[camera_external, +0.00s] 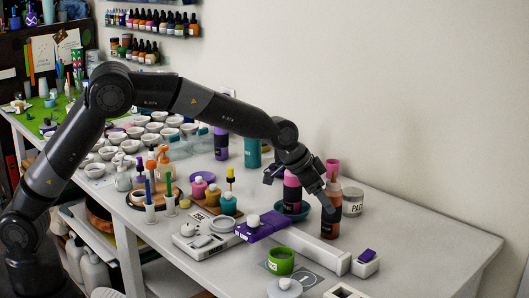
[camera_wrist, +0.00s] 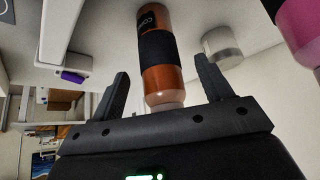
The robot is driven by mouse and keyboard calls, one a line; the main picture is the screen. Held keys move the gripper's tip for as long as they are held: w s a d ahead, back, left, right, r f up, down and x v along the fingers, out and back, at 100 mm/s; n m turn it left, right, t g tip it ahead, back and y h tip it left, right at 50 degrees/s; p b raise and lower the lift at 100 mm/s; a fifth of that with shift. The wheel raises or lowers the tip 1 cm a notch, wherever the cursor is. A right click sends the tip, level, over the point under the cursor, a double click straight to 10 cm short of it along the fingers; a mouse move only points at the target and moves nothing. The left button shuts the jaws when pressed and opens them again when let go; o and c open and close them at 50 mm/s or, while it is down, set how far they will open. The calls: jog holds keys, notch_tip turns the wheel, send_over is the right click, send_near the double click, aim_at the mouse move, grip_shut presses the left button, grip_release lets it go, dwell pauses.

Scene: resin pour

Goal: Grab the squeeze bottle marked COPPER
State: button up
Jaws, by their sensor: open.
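The copper squeeze bottle (camera_external: 331,222) stands upright on the white table, orange-brown with a dark band. It also shows in the wrist view (camera_wrist: 170,75), upside down, with part of its label reading "CO" and a pale cap towards my gripper. My gripper (camera_wrist: 162,70) is open, with one finger on each side of the bottle's cap end in that view. I cannot tell how far the fingers reach along the bottle. In the external view the hand is beside the bottle's upper part, and the arm hides some of it.
A pink bottle (camera_external: 292,195) stands close by on the left, in or behind a teal dish. A white jar (camera_external: 352,204) is just behind the copper bottle. A long white box (camera_external: 308,250) and a green cup (camera_external: 281,262) lie in front. The table's right end is clear.

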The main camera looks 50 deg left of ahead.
jog(key=x, duration=0.3)
jog(key=shift+f, duration=0.1)
jog(key=c, duration=1.2)
